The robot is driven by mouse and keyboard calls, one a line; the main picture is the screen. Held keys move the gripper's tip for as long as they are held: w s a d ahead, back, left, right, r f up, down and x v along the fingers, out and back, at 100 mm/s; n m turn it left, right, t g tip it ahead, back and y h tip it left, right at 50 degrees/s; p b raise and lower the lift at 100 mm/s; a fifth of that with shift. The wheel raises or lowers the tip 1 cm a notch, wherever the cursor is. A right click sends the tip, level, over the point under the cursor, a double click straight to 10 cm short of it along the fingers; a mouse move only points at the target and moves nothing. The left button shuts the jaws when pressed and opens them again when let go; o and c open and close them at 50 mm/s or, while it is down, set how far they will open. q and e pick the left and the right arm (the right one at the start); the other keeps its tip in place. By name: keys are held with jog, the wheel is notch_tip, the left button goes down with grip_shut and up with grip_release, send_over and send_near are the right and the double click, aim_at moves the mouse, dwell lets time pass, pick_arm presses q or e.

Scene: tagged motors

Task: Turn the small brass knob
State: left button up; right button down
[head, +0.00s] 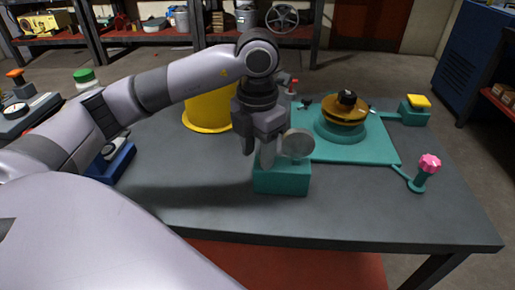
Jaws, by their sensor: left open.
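My left gripper (258,152) points down near the middle of the table, with its fingers apart and nothing visible between them. One finger is just above or beside a teal block (283,180); I cannot tell whether it touches. A pale round disc (298,143) stands upright on that block, right of the fingers. I cannot pick out a small brass knob for sure; it may be hidden by the gripper. A brass-coloured round part (344,113) with a black top sits on a round teal base farther back. My right gripper is not in view.
A teal plate (378,150) carries arms to a yellow-topped box (417,104) and a pink knob (429,163). A yellow cylinder (206,108) stands behind my arm. A blue device (112,163) is at left. The grey table's (350,215) front is clear.

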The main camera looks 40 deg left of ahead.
pick_arm(q)
notch_tip(320, 180, up, 8)
jog(key=p, duration=0.5)
jog(key=shift+d+f, duration=0.15)
dwell(0.4)
